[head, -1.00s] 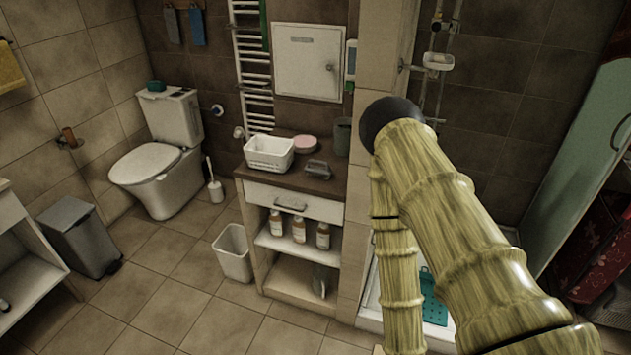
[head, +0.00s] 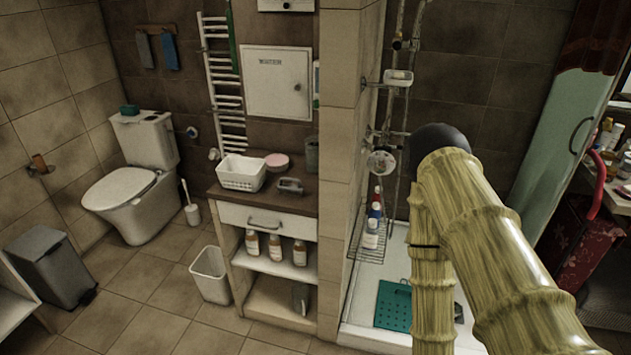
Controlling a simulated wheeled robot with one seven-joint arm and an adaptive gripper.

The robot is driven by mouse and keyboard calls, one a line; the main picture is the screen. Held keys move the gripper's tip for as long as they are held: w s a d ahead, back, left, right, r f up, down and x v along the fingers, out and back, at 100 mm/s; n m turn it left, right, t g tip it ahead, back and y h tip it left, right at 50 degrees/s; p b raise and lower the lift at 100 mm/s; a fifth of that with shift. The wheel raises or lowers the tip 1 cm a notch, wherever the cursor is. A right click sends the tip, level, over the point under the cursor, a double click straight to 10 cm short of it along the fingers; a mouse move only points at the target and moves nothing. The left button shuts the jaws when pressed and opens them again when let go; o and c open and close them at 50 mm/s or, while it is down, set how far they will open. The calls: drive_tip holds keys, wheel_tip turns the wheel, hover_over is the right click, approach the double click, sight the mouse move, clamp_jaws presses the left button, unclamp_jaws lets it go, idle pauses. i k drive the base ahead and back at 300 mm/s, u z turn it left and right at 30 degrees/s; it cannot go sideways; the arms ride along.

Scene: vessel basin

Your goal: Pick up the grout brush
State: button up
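A small dark grey object with a handle-like top (head: 289,186) lies on the brown top of the narrow cabinet (head: 223,193). It may be the grout brush, but it is too small to be sure. It lies to the right of a white basket (head: 241,172) and in front of a pink round item (head: 276,161). My bamboo-textured arm fills the right foreground, apart from the cabinet. My gripper does not show.
A tiled pillar (head: 338,150) stands between the cabinet and the shower. The shower holds a wire rack of bottles (head: 372,228) and a teal mat (head: 393,305). A white bin (head: 210,276) stands left of the cabinet. The floor (head: 150,310) in front is clear.

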sight(283, 188)
drive_tip(key=u, duration=0.3)
drive_tip(key=i, duration=0.9)
drive_tip(key=u, duration=0.7)
